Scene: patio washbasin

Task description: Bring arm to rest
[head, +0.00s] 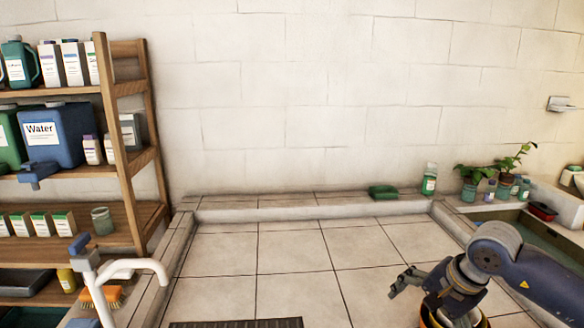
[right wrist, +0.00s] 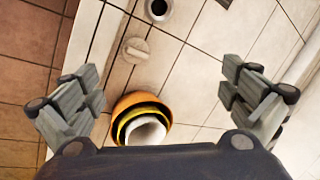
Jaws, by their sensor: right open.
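My right gripper (head: 405,281) is at the lower right of the head view, on the blue-grey right arm that comes in from the right edge. It is above the tiled surface, with its fingers pointing left. In the right wrist view the two fingers of the gripper (right wrist: 163,86) are spread wide apart with nothing between their tips. A stack of nested orange, yellow and white bowls (right wrist: 121,104) sits below the gripper, partly hidden by its body. In the head view the bowls (head: 474,318) show beneath the arm. My left gripper is not in view.
A wooden shelf (head: 126,88) with bottles and boxes stands left. A white tap (head: 140,265) and an orange brush (head: 101,297) are lower left. A green cloth (head: 383,192), a bottle (head: 429,180) and potted plants (head: 505,185) line the back ledge. The tiled middle (head: 290,248) is clear.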

